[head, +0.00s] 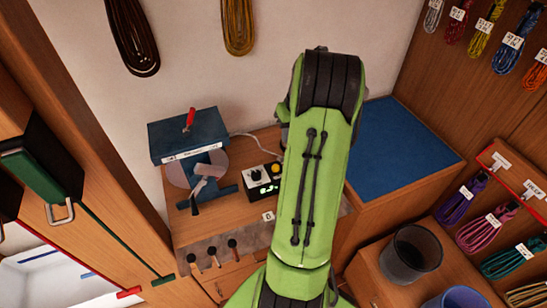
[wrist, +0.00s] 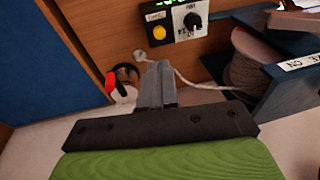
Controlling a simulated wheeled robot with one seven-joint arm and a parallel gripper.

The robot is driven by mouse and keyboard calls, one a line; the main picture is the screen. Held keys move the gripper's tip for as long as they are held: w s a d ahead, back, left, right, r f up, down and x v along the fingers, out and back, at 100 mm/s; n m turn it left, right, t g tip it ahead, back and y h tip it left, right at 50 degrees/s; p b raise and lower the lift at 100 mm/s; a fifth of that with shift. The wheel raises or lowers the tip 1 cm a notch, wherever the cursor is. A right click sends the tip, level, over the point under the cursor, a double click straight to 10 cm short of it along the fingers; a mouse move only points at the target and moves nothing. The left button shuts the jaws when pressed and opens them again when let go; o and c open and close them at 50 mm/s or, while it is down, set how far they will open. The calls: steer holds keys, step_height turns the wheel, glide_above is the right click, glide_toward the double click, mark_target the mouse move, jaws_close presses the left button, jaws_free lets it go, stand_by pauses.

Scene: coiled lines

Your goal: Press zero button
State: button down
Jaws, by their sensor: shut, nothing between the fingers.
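A small dark control box (head: 262,192) stands on the wooden bench and carries a round yellow button (head: 277,168), a black knob and a lit green display. In the wrist view the yellow button (wrist: 158,33) sits on a black patch under a small label that is hard to read, beside the black knob (wrist: 192,20) on a white plate. My gripper (wrist: 158,72) is shut and empty, its grey fingertips pointing towards the box and showing just below the button in the picture, apart from it. In the head view my green arm hides the gripper.
A blue winding machine (head: 188,140) stands left of the box; its brown coil (wrist: 255,65) shows in the wrist view. A white cord (wrist: 185,75) runs near my fingertips. A red and black item (wrist: 122,82) lies nearby. A blue-topped cabinet (head: 400,150) stands at right.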

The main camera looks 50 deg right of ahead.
mark_target(277, 168)
steer(key=x, duration=1.4)
steer(key=shift+w+d+f, duration=0.1)
steer(key=shift+d, duration=0.05)
steer(key=shift+s+b+x, duration=0.25)
steer(key=shift+b+x, duration=0.8)
steer(key=shift+x, duration=0.05)
steer(key=shift+s, duration=0.15)
